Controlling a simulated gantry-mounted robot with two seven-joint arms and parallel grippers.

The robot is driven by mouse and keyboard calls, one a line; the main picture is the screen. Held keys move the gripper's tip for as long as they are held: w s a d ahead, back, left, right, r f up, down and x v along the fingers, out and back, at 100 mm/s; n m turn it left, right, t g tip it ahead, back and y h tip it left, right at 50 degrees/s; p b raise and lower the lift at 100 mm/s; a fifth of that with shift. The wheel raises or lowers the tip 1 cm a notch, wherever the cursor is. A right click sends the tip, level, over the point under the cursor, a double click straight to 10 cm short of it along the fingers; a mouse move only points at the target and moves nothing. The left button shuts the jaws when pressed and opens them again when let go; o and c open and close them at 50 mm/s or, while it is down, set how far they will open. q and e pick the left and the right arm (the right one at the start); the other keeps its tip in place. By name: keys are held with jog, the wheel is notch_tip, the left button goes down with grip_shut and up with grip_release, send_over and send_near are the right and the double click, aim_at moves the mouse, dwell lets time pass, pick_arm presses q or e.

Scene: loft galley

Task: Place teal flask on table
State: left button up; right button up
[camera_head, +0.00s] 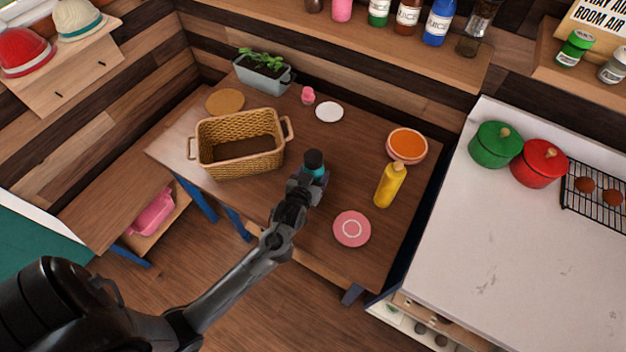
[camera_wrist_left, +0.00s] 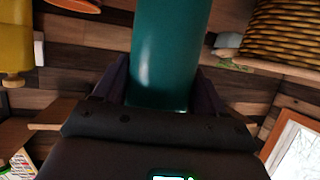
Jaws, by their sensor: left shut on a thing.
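The teal flask (camera_head: 314,163) with a black cap is at the middle of the wooden table (camera_head: 345,155) in the head view. My left gripper (camera_head: 308,182) is shut on it. In the left wrist view the flask (camera_wrist_left: 168,55) fills the space between the fingers of my left gripper (camera_wrist_left: 160,92). The gripper hides the flask's lower part in the head view, so I cannot tell whether its base touches the table. My right gripper is not in view.
A wicker basket (camera_head: 240,163) stands left of the flask. A yellow bottle (camera_head: 389,185) and a pink plate (camera_head: 352,229) are to the right. An orange bowl (camera_head: 407,144), white saucer (camera_head: 329,112) and planter (camera_head: 262,72) stand farther back. Bare tabletop lies between flask and bottle.

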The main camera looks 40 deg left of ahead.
pick_arm(q)
notch_tip(320, 180, down, 3)
jog(key=shift+f, duration=0.2)
jog(key=o, duration=1.5)
jog(key=shift+f, duration=0.1)
